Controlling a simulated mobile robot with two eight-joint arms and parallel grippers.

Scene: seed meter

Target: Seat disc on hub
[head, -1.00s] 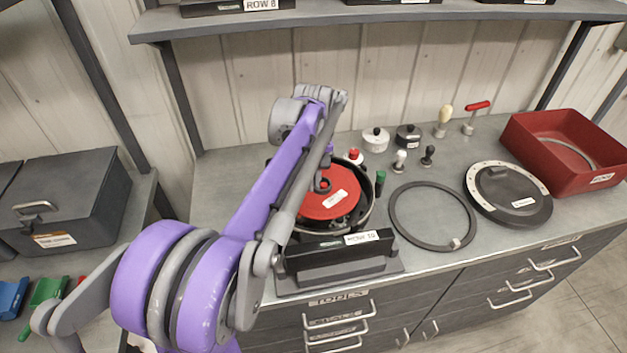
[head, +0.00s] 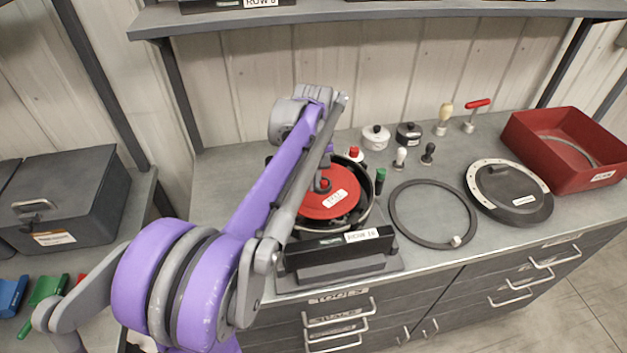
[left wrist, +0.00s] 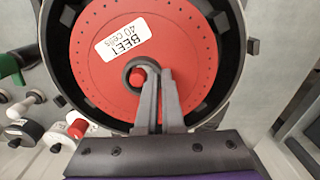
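The red disc (head: 345,184), labelled BEET, lies within the round black housing (head: 369,204) on the bench. In the left wrist view the disc (left wrist: 200,45) sits inside the housing's wall (left wrist: 236,75), with a red hub tip (left wrist: 138,76) showing in its grey centre collar. Whether the disc rests fully down is hard to tell. My left gripper (left wrist: 158,74) has its fingers close together across the right side of the collar, one inside and one outside, apparently pinching it. In the head view my left gripper (head: 324,172) is partly hidden by its arm. My right gripper is not in view.
A black ring (head: 398,222) and a round black cover (head: 515,195) lie right of the housing. A red bin (head: 545,165) stands at the far right. A shelf (head: 380,14) runs above.

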